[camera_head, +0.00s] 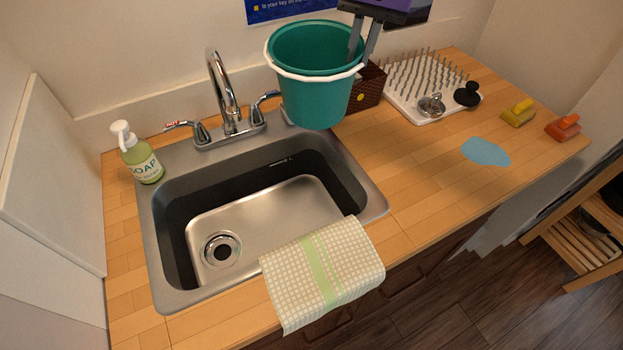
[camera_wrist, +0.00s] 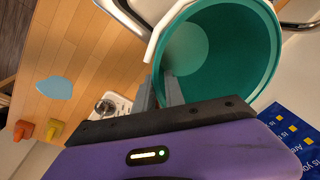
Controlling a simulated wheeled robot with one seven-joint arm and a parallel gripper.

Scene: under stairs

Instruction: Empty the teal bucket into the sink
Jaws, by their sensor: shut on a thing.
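The teal bucket (camera_head: 317,85) hangs upright in the air, above the back right corner of the sink (camera_head: 262,215). A white band runs around it below the rim. My gripper (camera_head: 362,45) is shut on the right side of its wall, reaching down from above. In the wrist view the bucket (camera_wrist: 235,60) is tilted in the picture, with my gripper (camera_wrist: 167,92) at its rim. I see the teal inside and a paler round bottom; I cannot tell whether it holds water. The sink basin is bare metal with a drain at the left.
The faucet (camera_head: 222,95) stands behind the sink, left of the bucket. A soap bottle (camera_head: 137,153) is at the left, a towel (camera_head: 322,270) over the front edge. A drying rack (camera_head: 425,118), a dark box (camera_head: 369,90) and a blue puddle (camera_head: 486,151) are at the right.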

